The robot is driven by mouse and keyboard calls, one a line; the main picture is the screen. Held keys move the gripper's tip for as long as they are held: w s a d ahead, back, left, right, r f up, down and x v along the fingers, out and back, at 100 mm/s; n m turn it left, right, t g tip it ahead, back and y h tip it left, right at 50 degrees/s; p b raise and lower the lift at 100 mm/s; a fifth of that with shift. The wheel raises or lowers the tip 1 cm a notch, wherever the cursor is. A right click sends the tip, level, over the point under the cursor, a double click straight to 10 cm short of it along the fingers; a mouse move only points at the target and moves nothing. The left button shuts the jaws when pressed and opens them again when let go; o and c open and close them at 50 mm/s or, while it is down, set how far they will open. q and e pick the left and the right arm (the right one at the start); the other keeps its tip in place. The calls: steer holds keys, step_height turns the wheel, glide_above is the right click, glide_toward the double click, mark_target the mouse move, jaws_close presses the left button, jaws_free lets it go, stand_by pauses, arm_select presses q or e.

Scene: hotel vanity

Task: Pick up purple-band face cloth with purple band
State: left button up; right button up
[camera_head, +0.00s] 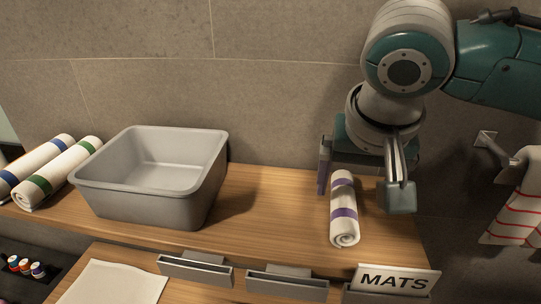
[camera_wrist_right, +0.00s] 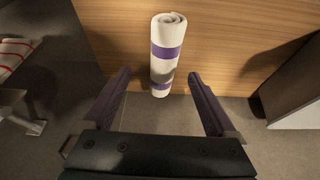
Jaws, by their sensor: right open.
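The purple-band face cloth (camera_head: 343,212) is a white roll with two purple bands. It lies on the right part of the wooden counter, pointing from the wall side toward the front edge. In the right wrist view the cloth (camera_wrist_right: 167,55) lies ahead of the fingers, its near end in line with the gap between them. My right gripper (camera_head: 358,190) hangs at the cloth's wall-side end, open and empty; its fingers (camera_wrist_right: 163,98) show apart, one on each side. I cannot tell its exact height above the counter. My left gripper is out of view.
A grey basin (camera_head: 205,185) stands left on the counter (camera_head: 270,205). Rolled towels with blue (camera_head: 35,160) and green (camera_head: 60,172) bands lie farther left. A MATS sign (camera_head: 396,281) stands at the front right. A red-striped towel (camera_head: 518,205) hangs at right. Counter between basin and cloth is clear.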

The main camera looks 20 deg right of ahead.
mark_target(347, 197)
steer(key=shift+p+x, duration=0.6)
steer(key=shift+x, duration=1.8)
steer(key=shift+w+a, duration=0.1)
steer(key=c, duration=1.4)
steer(key=shift+r, duration=0.15)
steer(key=shift+c, duration=0.2)
